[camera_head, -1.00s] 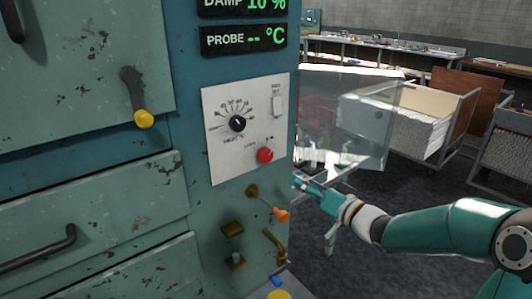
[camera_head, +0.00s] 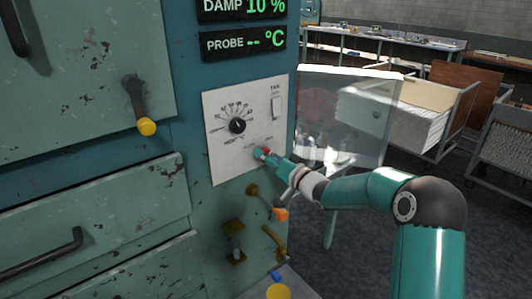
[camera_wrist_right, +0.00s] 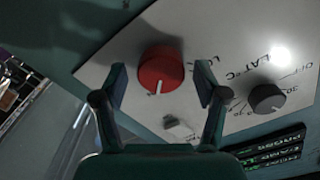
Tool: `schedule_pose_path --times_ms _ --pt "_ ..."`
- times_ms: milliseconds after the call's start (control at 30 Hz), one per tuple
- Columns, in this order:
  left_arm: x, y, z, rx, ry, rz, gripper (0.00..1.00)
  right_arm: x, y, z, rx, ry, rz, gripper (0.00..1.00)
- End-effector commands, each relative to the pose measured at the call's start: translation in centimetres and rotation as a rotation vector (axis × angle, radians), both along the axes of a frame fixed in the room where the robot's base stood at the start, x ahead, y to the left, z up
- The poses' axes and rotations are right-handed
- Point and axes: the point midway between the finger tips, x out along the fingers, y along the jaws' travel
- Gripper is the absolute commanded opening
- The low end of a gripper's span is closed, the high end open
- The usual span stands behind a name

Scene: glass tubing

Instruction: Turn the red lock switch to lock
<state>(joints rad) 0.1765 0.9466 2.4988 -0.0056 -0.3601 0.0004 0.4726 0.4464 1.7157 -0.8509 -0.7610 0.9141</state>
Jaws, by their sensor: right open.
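The red lock switch (camera_wrist_right: 161,70) is a round red knob with a white pointer line, on a white control panel (camera_wrist_right: 118,85). In the right wrist view it sits between the two open fingers of my right gripper (camera_wrist_right: 162,88), with a gap on each side. In the head view the right gripper (camera_head: 262,153) is at the lower right of the panel and covers most of the red switch (camera_head: 267,150). The lettering beside the switch is partly hidden by a finger. My left gripper is not in view.
A black dial (camera_head: 237,125) with a printed scale and a pale fan switch (camera_head: 276,107) are on the same panel. Below are an orange-tipped lever (camera_head: 280,214) and brass fittings (camera_head: 234,240). A clear pane (camera_head: 340,115) stands to the right of the cabinet.

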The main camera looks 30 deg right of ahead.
Motion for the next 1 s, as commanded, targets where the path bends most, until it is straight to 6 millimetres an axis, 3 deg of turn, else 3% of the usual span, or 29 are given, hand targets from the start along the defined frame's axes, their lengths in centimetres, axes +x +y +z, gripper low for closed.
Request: schedule_pose_path --times_ms 433,800,1000 --pt "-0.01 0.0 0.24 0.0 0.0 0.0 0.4 0.94 0.08 -0.04 0.001 0.001 -0.001 0.7" --pt "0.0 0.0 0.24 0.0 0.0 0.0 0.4 0.9 0.03 -0.04 0.001 0.001 -0.002 0.12" --pt "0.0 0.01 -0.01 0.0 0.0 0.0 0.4 0.89 0.0 -0.13 -0.011 0.0 -0.002 0.12"
